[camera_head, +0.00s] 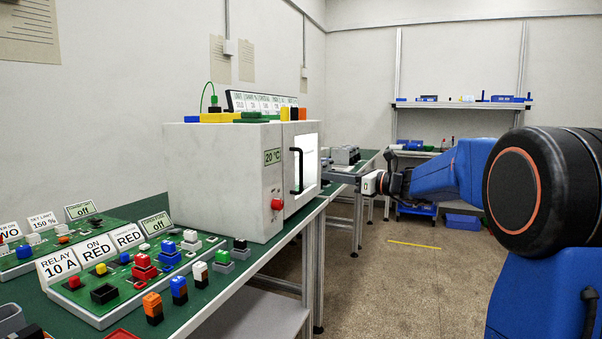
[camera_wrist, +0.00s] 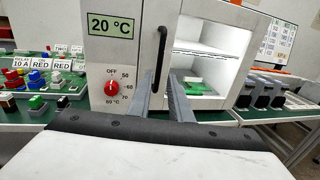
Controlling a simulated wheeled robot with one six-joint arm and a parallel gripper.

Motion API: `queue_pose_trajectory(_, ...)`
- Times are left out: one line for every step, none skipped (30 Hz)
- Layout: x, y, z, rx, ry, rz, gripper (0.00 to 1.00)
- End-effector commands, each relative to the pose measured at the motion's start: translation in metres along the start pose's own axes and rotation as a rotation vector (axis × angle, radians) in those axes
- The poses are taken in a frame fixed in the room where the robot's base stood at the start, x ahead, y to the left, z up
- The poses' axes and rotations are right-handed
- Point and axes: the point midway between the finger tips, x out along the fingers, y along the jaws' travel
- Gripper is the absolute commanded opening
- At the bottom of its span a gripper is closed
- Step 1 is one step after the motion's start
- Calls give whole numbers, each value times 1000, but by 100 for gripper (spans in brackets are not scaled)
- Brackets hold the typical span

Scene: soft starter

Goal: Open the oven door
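The oven (camera_head: 225,170) is a white box on the green bench, with its front facing right. Its door (camera_head: 306,141) looks closed, with a bright window and a vertical black handle (camera_head: 297,171). In the wrist view the handle (camera_wrist: 158,62) stands upright just beyond my fingertips, slightly left of centre. My gripper (camera_wrist: 167,78) has its two grey fingers apart with nothing seen between them. In the head view my gripper (camera_head: 326,175) points at the door from the right.
A red knob (camera_wrist: 111,89) and a 20 °C display (camera_wrist: 111,25) sit left of the door. A green item (camera_wrist: 196,88) shows inside the lit oven. Control boards with coloured blocks (camera_head: 145,270) stand on the bench in front. The floor (camera_head: 400,275) to the right is free.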

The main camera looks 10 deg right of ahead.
Motion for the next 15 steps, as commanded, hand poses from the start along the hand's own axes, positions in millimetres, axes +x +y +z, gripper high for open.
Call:
queue_pose_trajectory(10,2,0,0,0,4,18)
queue_pose_trajectory(16,2,0,-1,0,4,18)
queue_pose_trajectory(22,1,0,-1,1,3,18)
queue_pose_trajectory(28,1,-1,-1,1,3,18)
queue_pose_trajectory(33,1,-1,0,1,4,18)
queue_pose_trajectory(40,2,-1,0,1,4,18)
queue_pose_trajectory(45,1,0,-1,1,3,18)
queue_pose_trajectory(51,1,0,-1,0,3,18)
queue_pose_trajectory(58,2,0,-1,0,4,18)
queue_pose_trajectory(63,1,-1,0,1,3,18)
queue_pose_trajectory(68,1,-1,0,2,3,18)
queue_pose_trajectory(76,2,-1,-1,1,4,18)
queue_pose_trajectory(80,2,0,-1,1,4,18)
queue_pose_trajectory(85,1,0,-1,1,3,18)
queue_pose_trajectory(92,1,-1,-1,2,3,18)
